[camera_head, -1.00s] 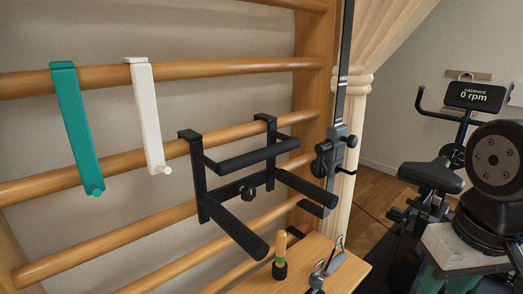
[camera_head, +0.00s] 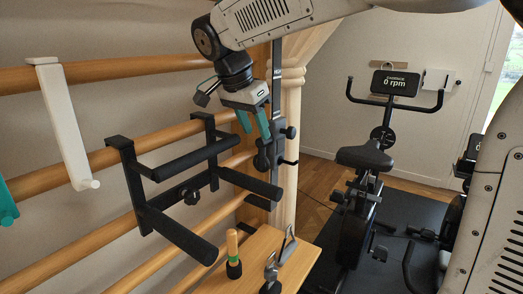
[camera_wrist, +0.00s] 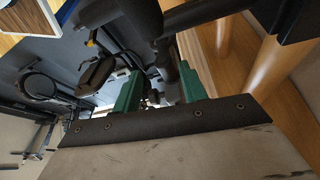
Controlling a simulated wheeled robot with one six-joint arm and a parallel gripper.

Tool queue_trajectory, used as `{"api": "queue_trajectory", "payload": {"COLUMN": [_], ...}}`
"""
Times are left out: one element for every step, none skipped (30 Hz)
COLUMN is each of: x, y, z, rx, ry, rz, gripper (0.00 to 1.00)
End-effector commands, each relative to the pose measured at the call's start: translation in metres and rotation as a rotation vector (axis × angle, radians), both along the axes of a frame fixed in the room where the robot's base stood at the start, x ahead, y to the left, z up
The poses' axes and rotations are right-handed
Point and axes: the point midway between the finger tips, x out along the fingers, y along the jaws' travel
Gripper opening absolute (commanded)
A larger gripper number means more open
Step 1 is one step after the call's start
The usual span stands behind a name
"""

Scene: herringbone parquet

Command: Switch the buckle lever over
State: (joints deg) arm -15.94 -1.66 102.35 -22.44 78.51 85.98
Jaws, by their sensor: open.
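The black buckle (camera_head: 268,155) sits on a dark vertical strap (camera_head: 276,88) at the right end of the wooden wall bars. Rounded black parts stick out at its sides; which one is the lever, and how it stands, I cannot tell for sure. My gripper (camera_head: 254,126) has green fingers and hangs just above and left of the buckle, pointing down. It is open and holds nothing that I can see. In the wrist view, the open fingers (camera_wrist: 160,82) have dark buckle-like hardware (camera_wrist: 165,50) beyond and between them; contact cannot be judged.
A black dip-bar frame (camera_head: 190,190) hangs on the bars close left of my gripper. Below, a wooden bench (camera_head: 250,265) carries a green-banded handle (camera_head: 233,250) and metal clamps (camera_head: 287,245).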

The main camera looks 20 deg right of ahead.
Motion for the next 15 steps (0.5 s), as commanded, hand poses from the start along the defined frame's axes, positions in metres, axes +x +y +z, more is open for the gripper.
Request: {"api": "queue_trajectory", "payload": {"x": [0.004,0.006,0.007,0.008,0.008,0.009,0.009,0.010,0.011,0.011,0.012,0.013,0.013,0.014,0.014], "y": [0.002,0.002,0.002,0.001,-0.001,-0.003,-0.004,-0.006,-0.009,-0.010,-0.012,-0.015,-0.016,-0.018,-0.019], "z": [-0.001,-0.002,-0.004,-0.007,-0.010,-0.015,-0.019,-0.024,-0.031,-0.035,-0.040,-0.046,-0.050,-0.054,-0.058], "rx": [-0.003,-0.004,-0.006,-0.006,-0.006,-0.006,-0.006,-0.006,-0.006,-0.006,-0.006,-0.006,-0.006,-0.005,-0.006], "ry": [-0.006,-0.009,-0.011,-0.012,-0.012,-0.013,-0.012,-0.011,-0.011,-0.011,-0.012,-0.011,-0.012,-0.013,-0.011], "rz": [-0.014,-0.020,-0.026,-0.029,-0.030,-0.029,-0.030,-0.029,-0.029,-0.029,-0.029,-0.029,-0.029,-0.028,-0.028], "gripper": [0.42,0.42,0.42,0.42,0.42,0.42,0.42,0.42,0.42,0.42,0.42,0.42,0.42,0.42,0.42]}}
